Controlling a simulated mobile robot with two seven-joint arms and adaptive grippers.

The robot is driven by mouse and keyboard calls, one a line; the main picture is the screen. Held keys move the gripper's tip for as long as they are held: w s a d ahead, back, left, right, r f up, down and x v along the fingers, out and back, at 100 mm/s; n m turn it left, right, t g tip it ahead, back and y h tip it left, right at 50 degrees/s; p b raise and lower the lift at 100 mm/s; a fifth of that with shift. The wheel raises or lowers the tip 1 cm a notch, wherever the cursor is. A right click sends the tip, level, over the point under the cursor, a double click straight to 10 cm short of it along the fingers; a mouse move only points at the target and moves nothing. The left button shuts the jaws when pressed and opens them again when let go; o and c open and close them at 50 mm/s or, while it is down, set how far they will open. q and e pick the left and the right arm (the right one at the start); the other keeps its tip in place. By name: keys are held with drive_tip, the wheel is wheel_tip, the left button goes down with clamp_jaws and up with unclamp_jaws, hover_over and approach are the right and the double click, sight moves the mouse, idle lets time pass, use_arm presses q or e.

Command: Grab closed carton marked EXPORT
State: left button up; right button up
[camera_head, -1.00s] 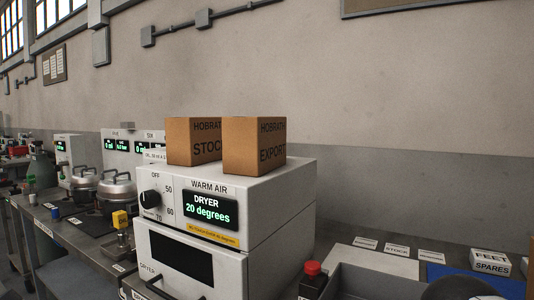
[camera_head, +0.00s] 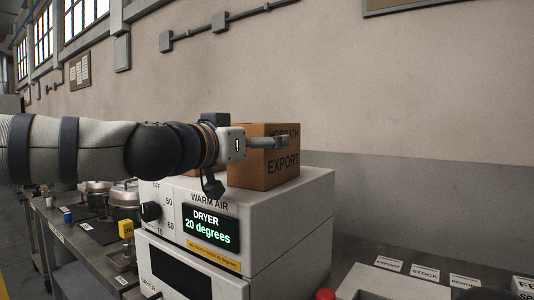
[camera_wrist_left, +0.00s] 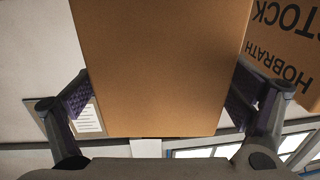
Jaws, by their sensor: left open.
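The closed carton marked EXPORT (camera_head: 265,172) stands upright on top of the white dryer. Its plain brown side (camera_wrist_left: 160,60) fills the middle of the left wrist view. My left gripper (camera_head: 279,142) comes in from the left at the carton's upper half, one finger crossing in front of its lettered face. In the left wrist view the open fingers (camera_wrist_left: 160,97) lie on either side of the carton; I cannot tell whether they touch it. A second carton, marked STOCK (camera_wrist_left: 287,45), stands beside it and is mostly hidden by my arm in the head view.
The dryer (camera_head: 285,222) has a display reading 20 degrees. Metal pots (camera_head: 95,195) and instruments stand on the bench to the left. Labelled cards (camera_head: 425,273) lie on the bench to the right.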

use_arm(q)
drive_tip(key=x, duration=0.2)
drive_tip(key=shift+w+d, duration=0.1)
drive_tip(key=shift+w, duration=0.2)
drive_tip(key=shift+r, duration=0.15)
drive_tip(key=c, duration=1.6)
